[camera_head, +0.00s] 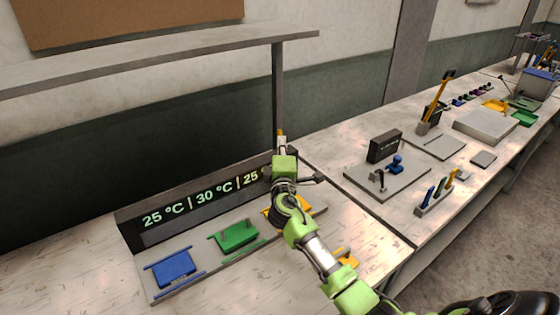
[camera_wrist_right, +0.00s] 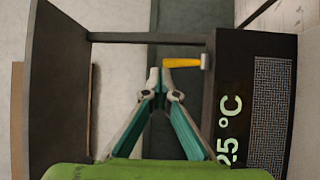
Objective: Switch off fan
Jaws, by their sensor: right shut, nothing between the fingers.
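A long dark display unit (camera_head: 200,200) stands on the bench and reads 25 °C, 30 °C and 25. In the right wrist view its end (camera_wrist_right: 255,110) shows a mesh grille beside part of the readout. A small yellow lever (camera_wrist_right: 182,62) sticks out from the unit's edge there. My right gripper (camera_wrist_right: 160,76) is shut and empty, its tips close beside the lever's free end; I cannot tell whether they touch. In the head view my right gripper (camera_head: 281,142) is at the unit's right end, and my arm hides that part. My left gripper is out of view.
Blue (camera_head: 172,269) and green (camera_head: 237,236) blocks lie before the unit, with an orange one (camera_head: 303,202) partly behind my arm. A grey shelf (camera_head: 150,60) with a post (camera_head: 278,90) rises behind. Another bench at right holds a plate (camera_head: 400,184) with small devices.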

